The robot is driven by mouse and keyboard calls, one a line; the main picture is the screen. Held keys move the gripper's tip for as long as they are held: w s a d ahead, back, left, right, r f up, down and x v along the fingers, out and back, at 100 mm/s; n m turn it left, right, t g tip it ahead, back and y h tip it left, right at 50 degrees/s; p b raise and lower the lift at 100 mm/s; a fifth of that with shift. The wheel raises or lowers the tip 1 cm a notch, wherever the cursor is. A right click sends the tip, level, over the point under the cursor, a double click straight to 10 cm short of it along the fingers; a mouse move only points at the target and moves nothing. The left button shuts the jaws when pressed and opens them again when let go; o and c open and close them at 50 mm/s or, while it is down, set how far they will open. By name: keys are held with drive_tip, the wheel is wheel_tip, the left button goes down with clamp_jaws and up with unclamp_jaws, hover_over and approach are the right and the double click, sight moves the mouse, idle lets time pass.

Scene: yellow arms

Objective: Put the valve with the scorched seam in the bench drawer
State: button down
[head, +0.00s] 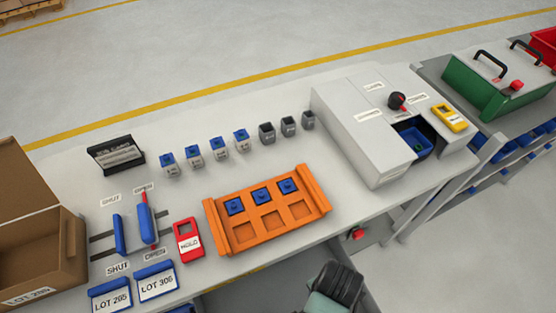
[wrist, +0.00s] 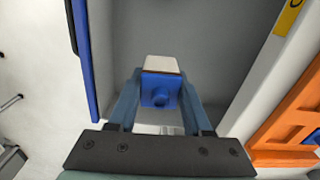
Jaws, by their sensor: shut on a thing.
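In the wrist view my gripper (wrist: 160,80) is shut on a valve (wrist: 160,92) with a blue square face, a round blue stem and a pale body. In the head view my dark gripper body (head: 338,285) is at the bench's front edge and hides the valve.
An orange tray (head: 240,237) on the bench holds three blue-topped pieces in its back row. Several small blue-topped and dark pieces stand behind it. A red tag (head: 187,241), blue lot plates (head: 156,281), a cardboard box (head: 40,250) and a pale machine (head: 350,130) surround it.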

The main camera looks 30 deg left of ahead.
drive_tip(key=shift+s+d+f+m, duration=0.15)
drive_tip(key=shift+s+f+m, duration=0.3)
drive_tip(key=shift+f, duration=0.25)
drive_tip(key=shift+w, duration=0.1)
wheel_tip(320, 180, down, 10)
drive_tip(key=shift+r+b, duration=0.1)
drive_tip(key=shift+b, duration=0.3)
drive_tip(key=shift+f, duration=0.2)
drive_tip(key=shift+c, duration=1.7)
unclamp_jaws()
drive_tip(key=shift+r, duration=0.1)
